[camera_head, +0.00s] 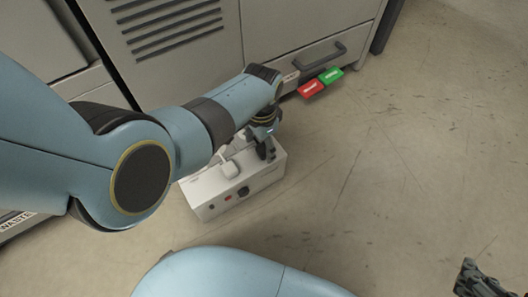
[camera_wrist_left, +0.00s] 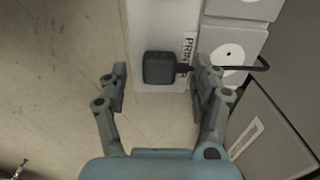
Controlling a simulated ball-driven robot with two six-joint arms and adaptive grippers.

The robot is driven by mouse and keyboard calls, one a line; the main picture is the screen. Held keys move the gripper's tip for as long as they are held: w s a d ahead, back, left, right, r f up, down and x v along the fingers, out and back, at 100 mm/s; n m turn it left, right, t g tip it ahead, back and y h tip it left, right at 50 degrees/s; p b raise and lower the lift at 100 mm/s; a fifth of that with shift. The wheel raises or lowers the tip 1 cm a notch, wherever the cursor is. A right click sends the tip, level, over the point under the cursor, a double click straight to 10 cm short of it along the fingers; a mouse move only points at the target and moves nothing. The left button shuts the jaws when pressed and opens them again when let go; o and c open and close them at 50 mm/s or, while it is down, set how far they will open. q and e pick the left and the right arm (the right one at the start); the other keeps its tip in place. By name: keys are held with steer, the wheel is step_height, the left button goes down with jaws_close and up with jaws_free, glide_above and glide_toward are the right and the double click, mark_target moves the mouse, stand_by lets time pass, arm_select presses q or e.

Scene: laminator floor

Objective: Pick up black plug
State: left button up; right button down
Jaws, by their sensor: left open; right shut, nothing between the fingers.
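The black plug (camera_wrist_left: 158,67) shows in the left wrist view on a white box (camera_wrist_left: 165,18), next to a label reading PRINTER (camera_wrist_left: 190,47). A black cable runs from it to the right. My left gripper (camera_wrist_left: 162,80) is open, with one finger on each side of the plug in the picture; I cannot tell whether a finger touches it. In the head view my left gripper (camera_head: 265,146) is over the far right end of the white box (camera_head: 225,193), and I cannot make out the plug there. My right gripper (camera_head: 478,280) is shut and empty at the lower right corner.
A grey cabinet (camera_head: 195,40) with a drawer handle (camera_head: 325,57) stands behind the box. A red tag (camera_head: 311,88) and a green tag (camera_head: 332,75) are at its lower edge. A white plug (camera_head: 229,169) sits on the box. The floor (camera_head: 420,150) to the right is clear.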

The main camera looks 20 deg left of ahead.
arm_select(q)
steer(key=shift+s+f+b, duration=0.1)
steer(key=shift+f+b, duration=0.35)
steer(key=shift+f, duration=0.75)
arm_select(e)
steer(key=shift+s+a+f+t, duration=0.1)
steer(key=shift+s+f+t, duration=0.1)
steer(key=shift+f+t, duration=0.3)
steer(key=shift+s+f+t, duration=0.15)
steer(key=shift+f+t, duration=0.2)
steer(key=shift+t, duration=0.25)
arm_select(q)
steer(key=shift+c, duration=0.5)
arm_select(e)
steer(key=shift+r, duration=0.1)
arm_select(q)
steer(key=c, duration=1.1)
